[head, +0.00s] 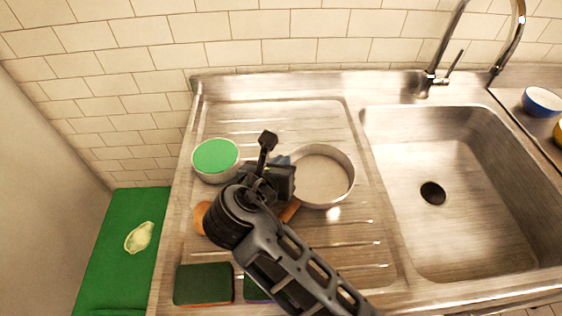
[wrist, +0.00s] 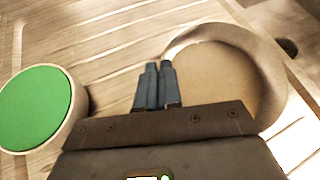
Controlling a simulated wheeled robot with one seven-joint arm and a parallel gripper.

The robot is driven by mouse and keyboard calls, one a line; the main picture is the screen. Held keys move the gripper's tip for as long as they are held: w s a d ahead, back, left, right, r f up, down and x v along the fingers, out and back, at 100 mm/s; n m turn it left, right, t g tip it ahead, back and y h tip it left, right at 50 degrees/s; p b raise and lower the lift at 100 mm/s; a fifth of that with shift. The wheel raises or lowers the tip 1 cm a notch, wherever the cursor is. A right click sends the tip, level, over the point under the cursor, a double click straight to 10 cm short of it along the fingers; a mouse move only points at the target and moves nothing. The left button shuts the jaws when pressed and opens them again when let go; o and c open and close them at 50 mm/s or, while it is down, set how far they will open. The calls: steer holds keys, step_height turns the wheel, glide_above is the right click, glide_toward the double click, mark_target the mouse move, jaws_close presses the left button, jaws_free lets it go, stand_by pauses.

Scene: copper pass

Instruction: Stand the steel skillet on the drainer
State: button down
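The steel skillet (head: 322,178) lies open side up on the ribbed drainer (head: 362,262), with part of its brown handle (head: 291,210) showing beside my arm. In the wrist view the round pan (wrist: 215,78) fills the right side. My gripper (head: 281,161) is over the pan's left edge. In the wrist view its two blue fingers (wrist: 158,66) are nearly together, with the pan's rim running in at their tips. They look shut on that rim, though the contact itself is small and partly hidden.
A white bowl with a green inside (head: 215,156) stands close left of my gripper. An orange-brown item (head: 201,217) is partly hidden by my arm. Dark green sponges (head: 204,284) lie at the front. The sink (head: 440,150) and tap (head: 432,80) are right. The drainer's back is clear.

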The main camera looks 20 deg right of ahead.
steer(key=shift+s+f, duration=0.1)
steer(key=shift+f, duration=0.35)
steer(key=shift+s+d+f, duration=0.1)
steer(key=shift+f, duration=0.45)
steer(key=c, duration=1.5)
jaws_free()
steer(key=shift+c, duration=0.2)
steer(key=o, duration=0.3)
steer(key=shift+o, duration=0.2)
steer(key=shift+r, duration=0.2)
steer(key=v, duration=0.7)
steer(key=shift+s+a+r+b, duration=0.15)
steer(key=shift+a+r+b, duration=0.05)
steer(key=shift+a+b, duration=0.1)
